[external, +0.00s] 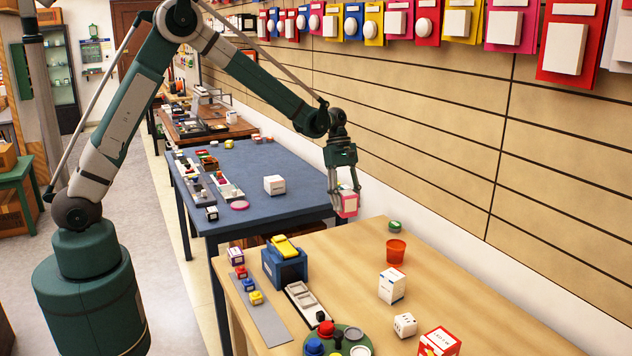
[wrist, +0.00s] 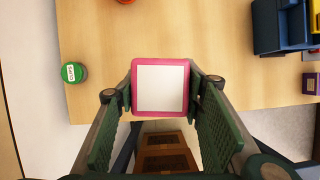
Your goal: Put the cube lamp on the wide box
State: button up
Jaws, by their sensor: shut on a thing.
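My gripper (external: 344,190) is shut on a pink-framed cube with a white face, the cube lamp (external: 348,204), held in the air near the far edge of the wooden table (external: 345,257). In the wrist view the cube lamp (wrist: 160,87) sits between the two green finger pads, its white face toward the camera. Which thing is the wide box is not certain. A white carton (external: 392,286) stands on the wooden table, and a red and white box (external: 439,342) stands at its front. Another white box (external: 274,185) is on the blue table.
An orange cup (external: 396,251) and a green tin (external: 395,226) stand near the wall side of the wooden table. A blue bin (external: 284,264) and a green round tray (external: 359,335) are on its left. The wooden surface right of the cup is clear.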

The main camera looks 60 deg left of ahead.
jog(key=s+a+r+n+t+p, duration=0.1)
jog(key=s+a+r+n+p, duration=0.1)
jog(key=a, duration=1.5)
jog(key=s+a+r+n+t+y+p, duration=0.1)
jog(key=s+a+r+n+p, duration=0.1)
jog(key=a, duration=1.5)
jog(key=s+a+r+n+t+p, duration=0.1)
jog(key=a+n, duration=0.5)
jog(key=a, duration=1.1)
jog(key=s+r+p, duration=0.1)
jog(key=s+r, duration=0.1)
jog(key=s, duration=0.1)
jog(key=shift+r+t, duration=0.15)
jog(key=shift+t, duration=0.15)
send_near(278, 179)
jog(key=shift+w+d, duration=0.65)
jog(key=shift+d, duration=0.15)
jog(key=shift+f, duration=1.85)
jog(key=shift+f, duration=0.2)
jog(key=o, duration=1)
